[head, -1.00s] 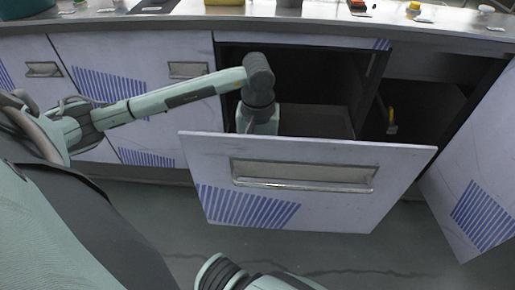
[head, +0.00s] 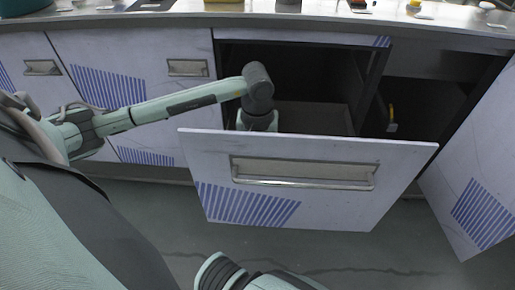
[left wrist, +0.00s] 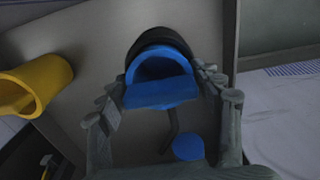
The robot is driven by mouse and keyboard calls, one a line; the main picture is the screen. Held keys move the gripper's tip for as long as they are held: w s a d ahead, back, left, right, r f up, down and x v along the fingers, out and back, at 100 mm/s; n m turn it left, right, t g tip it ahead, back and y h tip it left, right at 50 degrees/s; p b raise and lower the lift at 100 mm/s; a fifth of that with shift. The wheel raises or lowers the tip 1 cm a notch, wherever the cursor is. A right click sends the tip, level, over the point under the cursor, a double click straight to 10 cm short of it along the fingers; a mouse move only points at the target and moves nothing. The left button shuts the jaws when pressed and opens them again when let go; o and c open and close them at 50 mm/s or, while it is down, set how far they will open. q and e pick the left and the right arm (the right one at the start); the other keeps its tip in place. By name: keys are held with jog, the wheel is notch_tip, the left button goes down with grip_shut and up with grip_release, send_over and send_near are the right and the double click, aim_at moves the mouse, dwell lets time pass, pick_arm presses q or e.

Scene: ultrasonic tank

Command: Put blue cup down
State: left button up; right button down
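My left arm reaches into the open drawer (head: 300,205) in the head view. Its gripper is hidden there behind the drawer front. In the left wrist view the blue cup (left wrist: 161,88) lies between the fingertips of my left gripper (left wrist: 163,84), which appear to touch it on both sides. The cup's curved wall and opening show, with a dark round shape behind it. Below it is a small blue disc (left wrist: 188,147), partly framed by the fingers. Whether the cup touches the drawer floor (left wrist: 90,45) cannot be told. My right gripper is out of view.
A yellow cup-like object (left wrist: 40,86) lies left of the gripper in the left wrist view. The drawer's side wall (left wrist: 229,35) is close on the right. An open cabinet bay (head: 420,110) is right of the drawer. The countertop (head: 320,22) runs above.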

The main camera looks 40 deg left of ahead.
pick_arm(q)
jog(key=shift+o, duration=0.9)
jog(key=shift+r, duration=0.15)
notch_tip(320, 180, up, 12)
jog(key=shift+p, duration=0.3)
dwell(0.7)
